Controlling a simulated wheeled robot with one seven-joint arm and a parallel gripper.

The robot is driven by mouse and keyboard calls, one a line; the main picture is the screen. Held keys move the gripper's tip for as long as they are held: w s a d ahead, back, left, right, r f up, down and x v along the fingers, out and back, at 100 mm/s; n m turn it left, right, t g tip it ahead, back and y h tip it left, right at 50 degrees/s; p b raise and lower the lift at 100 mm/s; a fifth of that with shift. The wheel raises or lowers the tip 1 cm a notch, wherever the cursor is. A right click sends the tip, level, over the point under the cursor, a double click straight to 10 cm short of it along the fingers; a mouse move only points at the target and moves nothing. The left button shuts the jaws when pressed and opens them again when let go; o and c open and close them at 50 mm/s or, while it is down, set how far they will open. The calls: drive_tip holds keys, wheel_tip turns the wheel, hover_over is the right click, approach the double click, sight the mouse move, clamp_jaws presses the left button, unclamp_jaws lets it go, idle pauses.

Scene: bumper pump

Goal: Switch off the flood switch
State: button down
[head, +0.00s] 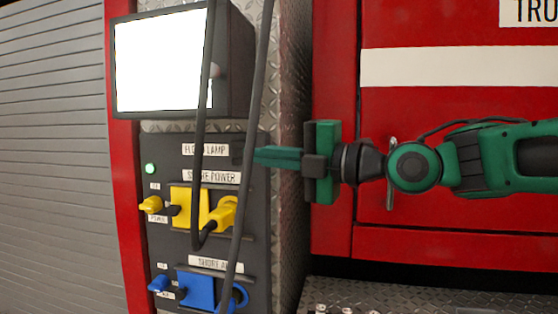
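A dark control panel (165,245) carries a label (205,150) that appears to read "FLOOD LAMP". A small round green light (150,168) glows at the panel's left edge below that label. The lamp (160,62) above the panel is bright white. I cannot clearly make out the flood switch; black cables and my gripper cover part of the label's right side. My green gripper (257,156) points left, its fingertips at the panel's right edge, level with the label. The fingers overlap from this side, so their gap is hidden. I cannot tell whether they touch the panel.
Below sit a yellow socket (189,207) with a yellow plug (223,213) and yellow knob (151,204). Lower are a blue socket (197,289) and blue knob (159,284). Black cables (247,150) hang across the panel. A red door (460,120) with a metal handle (391,180) stands behind my arm.

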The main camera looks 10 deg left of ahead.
drive_tip(key=w+a, duration=0.4)
drive_tip(key=w, duration=0.1)
drive_tip(key=shift+w+r, duration=0.2)
drive_tip(key=shift+r, duration=0.15)
drive_tip(key=shift+d, duration=0.1)
drive_tip(key=shift+w, duration=0.2)
drive_tip(key=s+d, duration=0.7)
drive_tip(key=d, duration=0.2)
drive_tip(key=shift+r, duration=0.4)
